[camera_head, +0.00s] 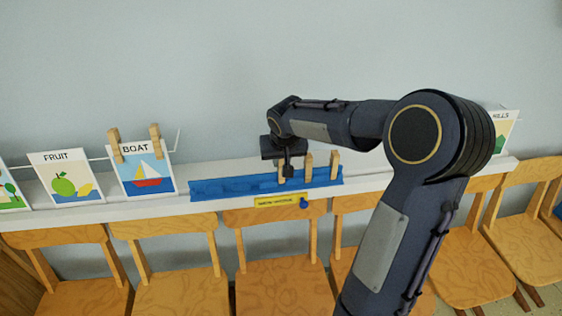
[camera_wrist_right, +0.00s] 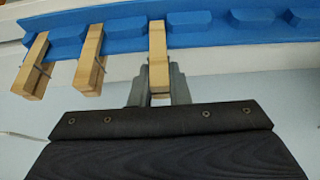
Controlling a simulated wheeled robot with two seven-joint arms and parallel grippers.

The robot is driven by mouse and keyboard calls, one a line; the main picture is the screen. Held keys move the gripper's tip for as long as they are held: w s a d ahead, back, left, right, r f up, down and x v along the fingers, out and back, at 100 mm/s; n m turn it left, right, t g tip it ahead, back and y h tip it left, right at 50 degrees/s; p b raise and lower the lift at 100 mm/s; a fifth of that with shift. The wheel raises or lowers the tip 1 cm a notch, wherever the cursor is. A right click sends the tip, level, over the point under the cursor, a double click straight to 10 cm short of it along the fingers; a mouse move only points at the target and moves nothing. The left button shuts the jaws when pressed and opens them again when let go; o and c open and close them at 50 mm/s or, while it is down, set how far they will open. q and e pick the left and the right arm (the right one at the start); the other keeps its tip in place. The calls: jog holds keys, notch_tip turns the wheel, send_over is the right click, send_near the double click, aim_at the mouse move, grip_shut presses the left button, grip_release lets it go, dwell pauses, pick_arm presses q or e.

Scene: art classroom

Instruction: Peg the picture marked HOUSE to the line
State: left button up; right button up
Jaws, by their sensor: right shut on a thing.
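My right gripper (camera_head: 287,174) is at the blue peg rack (camera_head: 225,187) on the white ledge, fingers pointing down. In the right wrist view its fingers (camera_wrist_right: 158,88) are shut on a wooden peg (camera_wrist_right: 158,50), whose upper end overlaps the blue rack. Two more pegs stand in the rack, to the right in the head view (camera_head: 334,165) and to the left in the wrist view (camera_wrist_right: 89,60). The line (camera_head: 105,158) shows near the BOAT picture (camera_head: 145,175), which has two pegs at its top. I see no picture marked HOUSE. My left gripper is out of view.
The FRUIT picture (camera_head: 65,180) and a partly cut-off tree picture (camera_head: 10,195) stand at the left. The HILLS picture (camera_head: 502,130) is partly behind my arm. A yellow label (camera_head: 281,200) is on the ledge front. Wooden chairs (camera_head: 270,245) line the ledge.

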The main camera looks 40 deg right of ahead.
jog(key=shift+r+p, duration=1.75)
jog(key=shift+r, duration=1)
jog(key=shift+s+a+r+b, duration=0.15)
jog(key=shift+s+a+b, duration=0.2)
jog(key=shift+s, duration=0.4)
jog(key=shift+s+a+r+b, duration=0.15)
jog(key=shift+s+a, duration=0.3)
jog(key=shift+s, duration=0.25)
jog(key=shift+s+a+r+b, duration=0.2)
jog(key=shift+s+a, duration=0.2)
jog(key=shift+s, duration=0.35)
